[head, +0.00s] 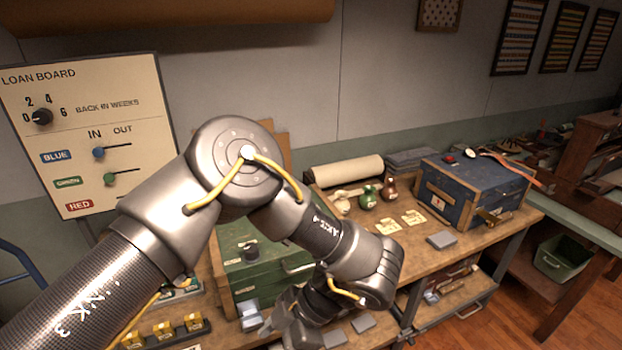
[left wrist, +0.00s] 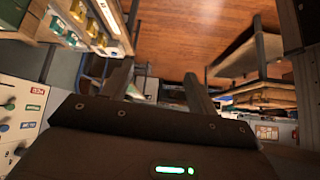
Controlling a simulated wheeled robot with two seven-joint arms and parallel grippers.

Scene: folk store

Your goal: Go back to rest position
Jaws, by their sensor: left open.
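My left arm comes in from the left of the head view and bends down in front of the bench. My left gripper (head: 270,327) is low in the middle of the head view, partly hidden by the arm's own links, near the green chest (head: 250,270). In the left wrist view the two fingers of the left gripper (left wrist: 156,84) stand apart with nothing between them. That view looks over a wooden floor (left wrist: 180,40) and shelving. My right gripper is in neither view.
The loan board (head: 90,130) stands at the left behind my arm. The wooden bench (head: 405,260) holds a blue chest (head: 475,188), small jugs (head: 367,197), yellow tags (head: 388,228) and a grey block (head: 441,240). A green bin (head: 562,258) is at the right.

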